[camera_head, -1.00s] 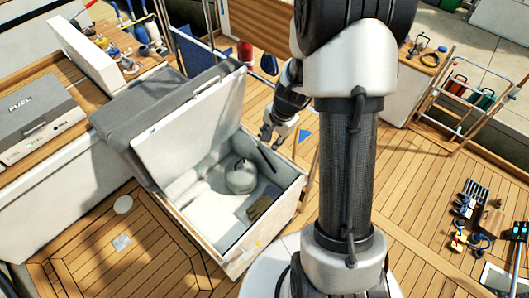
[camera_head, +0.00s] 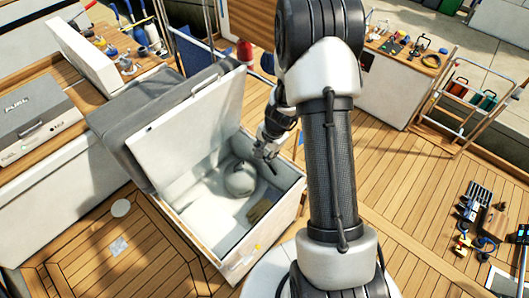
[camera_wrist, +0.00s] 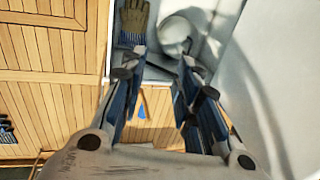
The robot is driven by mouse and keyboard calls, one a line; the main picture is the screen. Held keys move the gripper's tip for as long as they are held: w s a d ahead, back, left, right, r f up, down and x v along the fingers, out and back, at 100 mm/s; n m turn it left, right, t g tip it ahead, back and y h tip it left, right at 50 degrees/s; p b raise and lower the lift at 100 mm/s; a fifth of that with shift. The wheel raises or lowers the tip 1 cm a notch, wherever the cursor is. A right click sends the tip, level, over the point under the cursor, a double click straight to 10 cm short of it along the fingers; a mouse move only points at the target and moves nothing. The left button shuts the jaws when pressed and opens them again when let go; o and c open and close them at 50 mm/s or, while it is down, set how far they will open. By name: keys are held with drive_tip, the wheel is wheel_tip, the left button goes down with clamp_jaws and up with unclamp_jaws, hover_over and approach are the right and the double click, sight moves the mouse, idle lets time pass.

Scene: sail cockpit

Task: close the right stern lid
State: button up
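The open stern lid (camera_head: 187,125) has a pale inner face and a grey cushion (camera_head: 113,105) on its back. It stands tilted back along the left side of a white locker (camera_head: 237,262), which is uncovered. Inside lie a round pale object (camera_head: 240,180) and a brown-grey item (camera_head: 259,211); the wrist view shows a glove (camera_wrist: 134,18) beside the round thing (camera_wrist: 173,36). My gripper (camera_head: 265,152) is at the locker's far right rim, apart from the lid. In the wrist view its fingers (camera_wrist: 162,70) are spread with nothing between them.
A fuel box (camera_head: 35,115) lies on the left bench, beside a raised white panel (camera_head: 82,55) with bottles and tools behind. A folding stand (camera_head: 455,105) and a bench with tools (camera_head: 385,80) are at the right.

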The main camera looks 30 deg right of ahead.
clamp_jaws()
idle(0.7)
drive_tip(key=c, duration=0.5)
unclamp_jaws()
drive_tip(key=shift+c, duration=0.2)
drive_tip(key=o, duration=0.6)
drive_tip(key=v, duration=1.2)
drive_tip(key=shift+s, duration=0.1)
drive_tip(key=shift+c, duration=0.4)
